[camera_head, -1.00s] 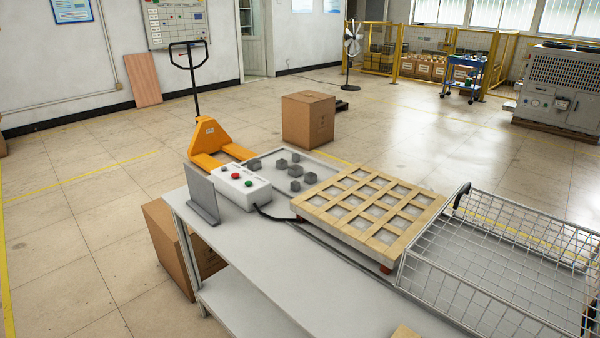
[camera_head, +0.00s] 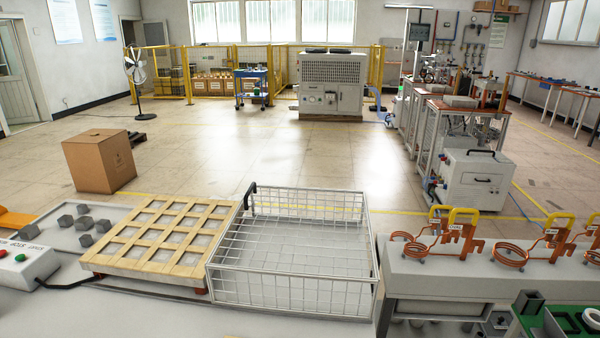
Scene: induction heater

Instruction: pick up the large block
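Several small dark grey blocks (camera_head: 85,224) lie on a pale tray (camera_head: 125,214) at the left of the table, left of the wooden grid. I cannot tell which one is the large block. A dark grey square hollow piece (camera_head: 528,302) stands at the green bin (camera_head: 562,319) at the lower right, cut off by the frame edge. Neither of my grippers is in view.
A wooden grid (camera_head: 163,236) and an empty wire basket (camera_head: 290,252) sit on the grey table (camera_head: 150,312). A control box (camera_head: 27,262) with buttons is at the left edge. Copper coils (camera_head: 508,252) stand on a grey bench at right. A cardboard box (camera_head: 100,160) stands on the floor behind.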

